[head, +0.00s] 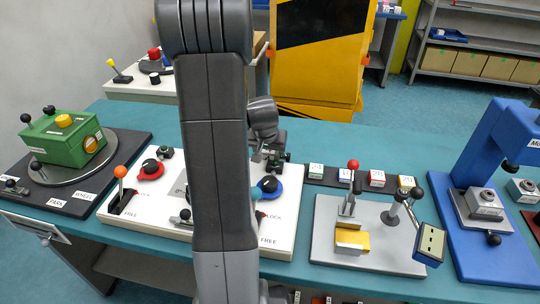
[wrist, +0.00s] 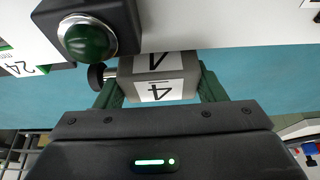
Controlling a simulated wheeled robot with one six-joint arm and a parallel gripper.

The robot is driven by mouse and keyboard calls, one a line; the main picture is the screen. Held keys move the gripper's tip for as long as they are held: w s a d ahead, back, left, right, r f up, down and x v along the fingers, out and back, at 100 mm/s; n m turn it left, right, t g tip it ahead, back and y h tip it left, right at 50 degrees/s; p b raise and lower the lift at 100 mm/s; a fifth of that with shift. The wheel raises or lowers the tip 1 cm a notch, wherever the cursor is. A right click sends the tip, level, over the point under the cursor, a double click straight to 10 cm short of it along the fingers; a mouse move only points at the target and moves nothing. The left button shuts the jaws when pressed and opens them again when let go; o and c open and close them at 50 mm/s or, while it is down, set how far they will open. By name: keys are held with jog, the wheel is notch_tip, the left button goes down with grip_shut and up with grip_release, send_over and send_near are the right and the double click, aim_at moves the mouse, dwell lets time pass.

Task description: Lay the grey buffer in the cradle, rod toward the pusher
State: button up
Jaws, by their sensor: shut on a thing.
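My gripper (wrist: 157,78) is shut on a grey block with white labels reading 4, which I take for the grey buffer (wrist: 178,72). A short rod with a dark round end (wrist: 98,76) sticks out of its left side in the wrist view. In the head view my arm largely hides the gripper, behind the white board (head: 285,225). The middle of that board is hidden too; a small grey fitting (head: 181,216) shows left of my arm. I cannot make out the cradle or the pusher for sure. A yellow seat (head: 352,241) stands on a grey plate (head: 325,215).
A green-domed lamp (wrist: 87,40) on a black box is close to the buffer in the wrist view. Red (head: 150,169) and blue (head: 269,187) knobs and an orange-topped lever (head: 120,173) stand on the white board. A blue press (head: 480,180) is at the right.

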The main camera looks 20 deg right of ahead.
jog(key=shift+f, duration=0.7)
jog(key=shift+f, duration=0.1)
jog(key=shift+f, duration=0.15)
jog(key=o, duration=1.3)
